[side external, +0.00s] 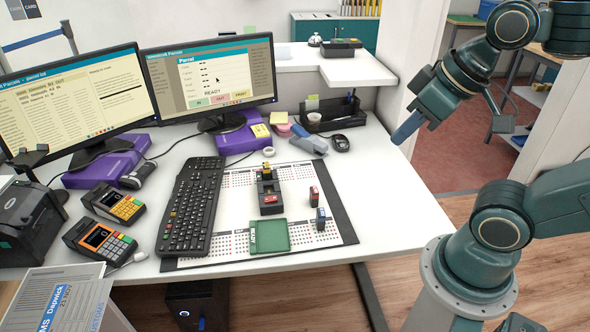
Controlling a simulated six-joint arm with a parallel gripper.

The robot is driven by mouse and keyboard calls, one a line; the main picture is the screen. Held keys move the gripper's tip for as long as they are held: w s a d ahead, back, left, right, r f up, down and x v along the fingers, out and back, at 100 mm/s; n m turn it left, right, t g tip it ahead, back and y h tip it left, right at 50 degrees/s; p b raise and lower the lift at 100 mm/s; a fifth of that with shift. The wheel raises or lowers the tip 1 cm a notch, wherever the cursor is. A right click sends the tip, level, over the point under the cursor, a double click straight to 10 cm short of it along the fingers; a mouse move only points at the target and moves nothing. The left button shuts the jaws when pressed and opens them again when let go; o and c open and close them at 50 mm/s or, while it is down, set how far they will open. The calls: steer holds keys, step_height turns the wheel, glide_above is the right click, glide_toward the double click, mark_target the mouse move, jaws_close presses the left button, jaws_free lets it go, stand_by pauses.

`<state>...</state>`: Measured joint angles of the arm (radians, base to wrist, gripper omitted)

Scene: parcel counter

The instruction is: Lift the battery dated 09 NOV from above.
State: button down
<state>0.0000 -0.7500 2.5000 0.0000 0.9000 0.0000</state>
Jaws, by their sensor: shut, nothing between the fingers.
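Two small upright blocks that look like batteries stand on the right part of the desk mat: one with red (314,196) and, nearer the camera, one with blue (321,219). A black holder (268,206) stands left of them, with a yellow piece (266,173) at its far end and a red piece (271,198) at its near end. No date is legible, so I cannot tell which is 09 NOV. My gripper (401,136) is shut and empty, up and right of the blocks, apart from them.
A green tray (275,237) lies on the mat (240,253) in front of the holder. A black keyboard (192,206) is to the left, with card terminals (99,243) beyond it. A grey-blue scanner (309,140) and a mouse (340,143) lie behind. The desk right of the mat is clear.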

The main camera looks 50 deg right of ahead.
steer(key=c, duration=1.2)
jaws_free()
steer(key=w+d+m+g, duration=0.1)
steer(key=w+d+m, duration=0.1)
steer(key=w, duration=1)
steer(key=w+d+m+g, duration=0.1)
steer(key=w+d+m, duration=0.2)
steer(key=w, duration=1)
steer(key=w+d+f+m+g, duration=0.1)
steer(key=w+d+f, duration=0.1)
steer(key=w+f, duration=0.6)
steer(key=w+d+f+m+g+h, duration=0.1)
steer(key=w+d+f+m, duration=0.1)
steer(key=w+f, duration=0.6)
step_height(320, 180, down, 5)
steer(key=shift+w+d+r+m, duration=0.1)
steer(key=shift+w+d+m, duration=0.15)
steer(key=shift+d, duration=0.6)
